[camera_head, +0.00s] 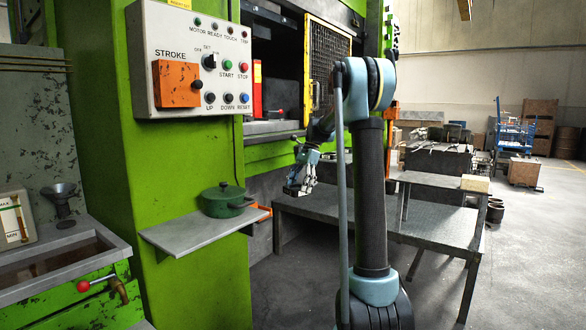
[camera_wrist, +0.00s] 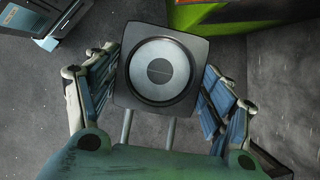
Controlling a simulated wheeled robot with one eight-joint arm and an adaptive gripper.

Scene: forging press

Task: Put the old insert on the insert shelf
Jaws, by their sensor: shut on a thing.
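The old insert (camera_wrist: 128,92) is a square dark block with a round pale disc on its face, seen in the wrist view. My gripper (camera_wrist: 160,78) is shut on it, with blue-padded fingers on its left and right sides. In the head view my gripper (camera_head: 300,184) hangs in front of the press, above the left end of a low metal table; the insert is not clear there. The table (camera_head: 330,212) has a raised shelf (camera_head: 437,179) at its right end, with a pale yellow block (camera_head: 475,183) on its corner. Which surface is the insert shelf is not marked.
A small grey shelf (camera_head: 185,238) on the green press column carries a green lidded pot (camera_head: 226,200). A control box (camera_head: 190,60) juts out above it. The front of the metal table looks bare. Open floor (camera_head: 530,240) lies to the right.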

